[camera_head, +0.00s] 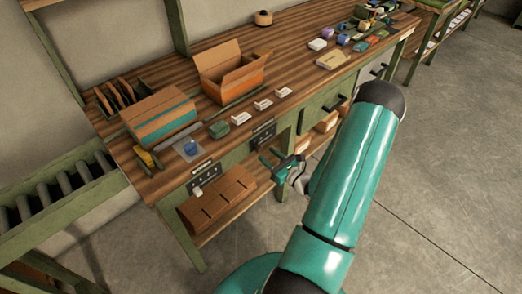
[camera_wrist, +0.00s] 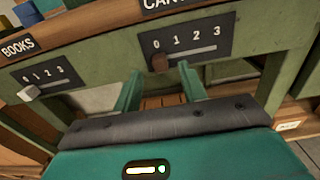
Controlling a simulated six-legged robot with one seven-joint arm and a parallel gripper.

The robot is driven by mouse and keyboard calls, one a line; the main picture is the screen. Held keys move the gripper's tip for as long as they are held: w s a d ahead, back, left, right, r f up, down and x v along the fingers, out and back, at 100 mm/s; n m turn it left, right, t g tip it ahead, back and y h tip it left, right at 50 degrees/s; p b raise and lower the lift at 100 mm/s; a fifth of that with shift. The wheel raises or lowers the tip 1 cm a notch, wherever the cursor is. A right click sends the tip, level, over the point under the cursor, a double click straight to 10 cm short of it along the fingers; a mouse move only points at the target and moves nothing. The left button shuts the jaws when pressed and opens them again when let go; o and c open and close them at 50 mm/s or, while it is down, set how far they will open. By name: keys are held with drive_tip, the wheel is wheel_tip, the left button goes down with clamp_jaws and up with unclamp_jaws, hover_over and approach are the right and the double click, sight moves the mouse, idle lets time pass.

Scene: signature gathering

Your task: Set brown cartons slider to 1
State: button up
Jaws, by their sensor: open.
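The cartons slider is a dark plate (camera_wrist: 190,42) marked 0 to 3 on the green table apron, under a partly cut-off label starting "CA". Its brown knob (camera_wrist: 159,62) is at the left end of the track, under the 0. The plate also shows in the head view (camera_head: 263,134). My gripper (camera_wrist: 160,90) is open, its two teal fingers apart just below and in front of the knob, with nothing between them. In the head view my gripper (camera_head: 281,164) is in front of the table's front edge, near this plate.
Left of it is the BOOKS slider plate (camera_wrist: 45,77) with a pale knob (camera_wrist: 29,93) near 0. An open orange box (camera_head: 232,75) and a closed box (camera_head: 160,117) stand on the wooden tabletop. Brown cartons (camera_head: 215,200) sit on the lower shelf. The floor at right is clear.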

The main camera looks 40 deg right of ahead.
sight(260, 149)
drive_tip(key=shift+w+a, duration=0.1)
drive_tip(key=shift+w, duration=2.15)
clamp_jaws()
